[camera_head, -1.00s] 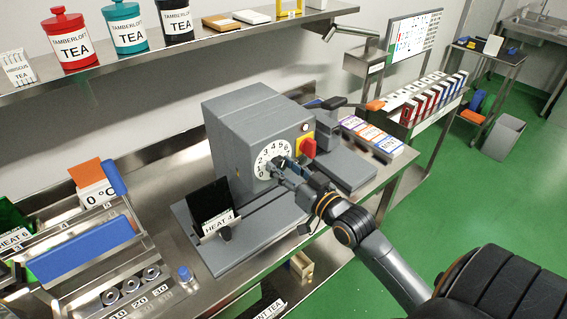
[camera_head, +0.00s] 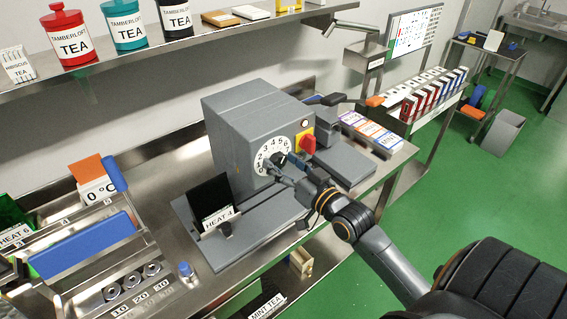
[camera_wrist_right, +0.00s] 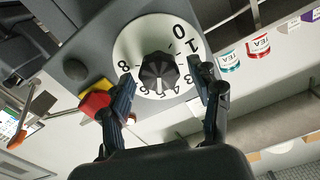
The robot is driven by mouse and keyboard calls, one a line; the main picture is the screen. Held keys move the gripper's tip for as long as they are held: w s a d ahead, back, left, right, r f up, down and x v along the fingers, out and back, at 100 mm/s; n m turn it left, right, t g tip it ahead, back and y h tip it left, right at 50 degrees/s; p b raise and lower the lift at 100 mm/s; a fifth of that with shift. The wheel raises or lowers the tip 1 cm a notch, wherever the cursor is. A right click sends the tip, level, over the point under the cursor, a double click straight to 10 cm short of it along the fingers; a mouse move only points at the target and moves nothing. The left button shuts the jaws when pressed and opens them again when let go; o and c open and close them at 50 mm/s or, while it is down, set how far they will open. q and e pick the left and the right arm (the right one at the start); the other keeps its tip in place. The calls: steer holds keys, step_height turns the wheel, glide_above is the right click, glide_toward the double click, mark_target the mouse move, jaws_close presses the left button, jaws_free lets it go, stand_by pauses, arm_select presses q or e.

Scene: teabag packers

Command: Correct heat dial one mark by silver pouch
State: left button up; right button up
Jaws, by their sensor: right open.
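The heat dial (camera_head: 266,153) is a white numbered disc on the front of a grey machine (camera_head: 228,150). In the right wrist view the dial (camera_wrist_right: 141,42) shows its dark knob (camera_wrist_right: 158,70) at the centre. My right gripper (camera_head: 283,166) is at the dial. Its open fingers (camera_wrist_right: 160,76) stand on either side of the knob, with a visible gap on each side. The knob's exact mark is hard to read. A black pouch-like panel (camera_head: 209,195) stands in front of the machine with a "HEAT 4" label (camera_head: 218,217). I see no clearly silver pouch. My left gripper is out of view.
A red and yellow switch (camera_head: 307,144) sits just right of the dial. Tea canisters (camera_head: 67,35) stand on the shelf above. A rack with a blue bar (camera_head: 85,246) is on the left. Boxes with coloured labels (camera_head: 370,130) lie right of the machine.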

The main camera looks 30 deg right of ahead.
steer(key=s+d, duration=0.1)
steer(key=s, duration=1.1)
stand_by(0.5)
steer(key=s+d+f+g+h+b, duration=0.1)
steer(key=s+f+g+b, duration=0.2)
steer(key=f, duration=1.7)
steer(key=s+d+f+g+h+b, duration=0.1)
steer(key=s+f+g, duration=0.35)
steer(key=f, duration=1.65)
steer(key=s+a+f+n+g+b, duration=0.2)
steer(key=s+a+f+g, duration=0.2)
steer(key=s+f, duration=0.8)
steer(key=s+a+f+n+g+b, duration=0.1)
steer(key=s+a+f+n+g, duration=0.1)
steer(key=s+a+f+g, duration=0.3)
steer(key=s+a+f, duration=0.3)
steer(key=s+f, duration=0.4)
steer(key=f, duration=0.3)
steer(key=shift+n+y+b, duration=0.3)
steer(key=shift+y+b, duration=0.1)
